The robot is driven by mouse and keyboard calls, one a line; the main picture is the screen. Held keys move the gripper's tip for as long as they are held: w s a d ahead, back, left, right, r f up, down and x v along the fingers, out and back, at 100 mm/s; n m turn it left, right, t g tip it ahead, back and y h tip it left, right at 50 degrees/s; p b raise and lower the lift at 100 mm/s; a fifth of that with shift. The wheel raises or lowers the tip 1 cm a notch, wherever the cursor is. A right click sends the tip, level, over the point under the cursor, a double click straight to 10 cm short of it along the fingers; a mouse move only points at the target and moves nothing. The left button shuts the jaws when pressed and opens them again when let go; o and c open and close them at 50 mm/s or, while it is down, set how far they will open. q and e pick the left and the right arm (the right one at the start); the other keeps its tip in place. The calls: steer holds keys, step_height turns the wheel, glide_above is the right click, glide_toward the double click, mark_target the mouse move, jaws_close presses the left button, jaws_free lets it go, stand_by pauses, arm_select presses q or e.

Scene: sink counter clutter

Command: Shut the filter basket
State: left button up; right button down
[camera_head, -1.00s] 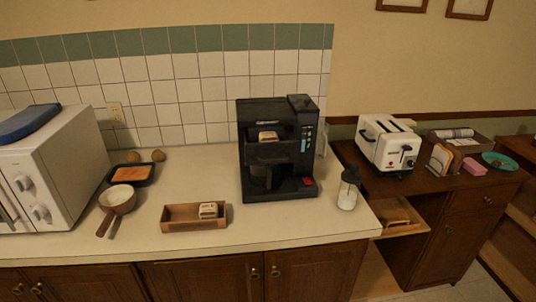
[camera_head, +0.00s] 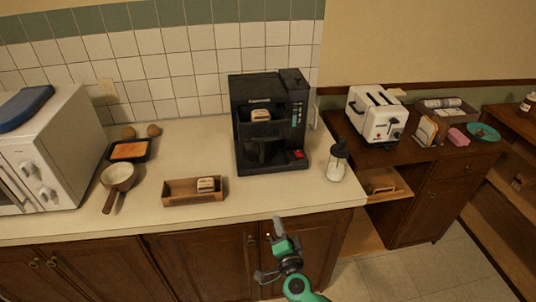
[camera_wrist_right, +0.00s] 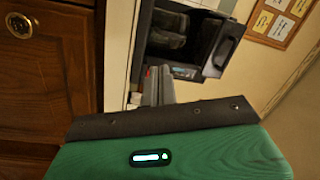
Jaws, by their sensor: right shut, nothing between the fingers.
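The black coffee maker (camera_head: 245,90) stands on the counter against the tiled wall. Its filter basket (camera_head: 262,131) appears as a dark part sticking out of the front, below an opening with a pale item (camera_head: 261,115) in it. A carafe sits in the shadow beneath. In the right wrist view a dark machine (camera_wrist_right: 170,45) shows beyond the fingers, with a black flap-like part (camera_wrist_right: 224,48) standing out. My right gripper (camera_head: 278,226) is shut and empty, in front of the counter edge, apart from the coffee maker; it also shows in the right wrist view (camera_wrist_right: 157,88). My left gripper is out of view.
A wooden tray (camera_head: 180,200) with a small item lies left of the coffee maker, and a glass jar with a dark top (camera_head: 336,162) stands to its right. The counter (camera_head: 285,194) in front is clear. A drawer (camera_head: 388,192) stands open at the right.

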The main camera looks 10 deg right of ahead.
step_height(320, 180, up, 16)
steer(key=a+m+t+h+p, duration=0.1)
steer(key=m+p, duration=0.1)
steer(key=m, duration=0.4)
steer(key=p, duration=0.3)
glide_toward(265, 134)
steer(key=w+r, duration=0.2)
steer(key=w, duration=0.1)
steer(key=shift+a+f, duration=0.2)
steer(key=shift+f, duration=0.05)
steer(key=w+b, duration=0.2)
steer(key=w, duration=0.7)
steer(key=shift+f, duration=0.1)
steer(key=shift+w, duration=0.35)
steer(key=shift+r, duration=0.45)
